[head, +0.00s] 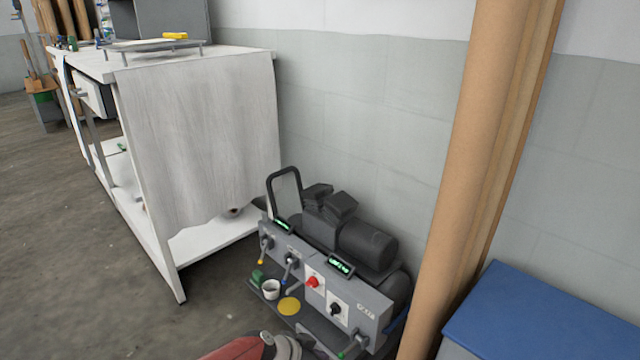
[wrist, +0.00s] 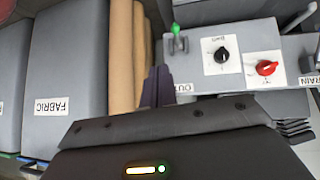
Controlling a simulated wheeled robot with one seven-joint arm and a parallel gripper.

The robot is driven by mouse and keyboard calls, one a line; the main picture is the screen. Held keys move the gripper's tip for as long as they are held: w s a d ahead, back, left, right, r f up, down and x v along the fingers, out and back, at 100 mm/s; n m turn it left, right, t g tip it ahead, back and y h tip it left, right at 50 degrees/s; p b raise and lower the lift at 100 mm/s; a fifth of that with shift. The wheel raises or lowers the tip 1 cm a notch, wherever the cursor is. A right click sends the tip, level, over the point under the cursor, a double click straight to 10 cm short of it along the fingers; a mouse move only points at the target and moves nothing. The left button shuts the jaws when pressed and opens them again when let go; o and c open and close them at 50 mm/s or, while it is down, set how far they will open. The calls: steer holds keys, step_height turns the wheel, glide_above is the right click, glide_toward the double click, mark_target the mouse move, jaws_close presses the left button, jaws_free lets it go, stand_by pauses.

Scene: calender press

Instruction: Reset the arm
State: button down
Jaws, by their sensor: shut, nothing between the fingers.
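My gripper (wrist: 157,88) shows in the wrist view as dark purple fingers, closed together and empty. It points toward the lower edge of a grey control panel (wrist: 200,70), left of the black knob (wrist: 221,54) and the red knob (wrist: 266,67); I cannot tell the exact gap. A green-tipped lever (wrist: 176,40) is just beyond it. In the head view, a red and grey part of my arm (head: 250,348) shows at the bottom edge, in front of the panel (head: 372,318); the fingers are not clearly visible there.
A dark machine with a motor (head: 365,245) stands behind the panel. A white cup (head: 271,289) and yellow disc (head: 289,306) sit on its front shelf. A white bench (head: 200,140) is left, brown rolls (head: 470,160) and a blue-topped box (head: 550,320) right. Floor at left is clear.

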steer(key=s+d+r+n+y+p, duration=0.1)
steer(key=s+d+r, duration=0.4)
steer(key=r, duration=0.6)
steer(key=s+d+r+n+y, duration=0.3)
steer(key=s+d+r+n, duration=0.2)
steer(key=r, duration=0.5)
steer(key=s+d+r+n+y+p, duration=0.1)
steer(key=s+d+r+n+y, duration=0.2)
steer(key=s+d+r, duration=0.3)
step_height(320, 180, up, 6)
steer(key=shift+s+f+t+p, duration=0.15)
steer(key=shift+s+t+p, duration=0.2)
steer(key=shift+s, duration=0.8)
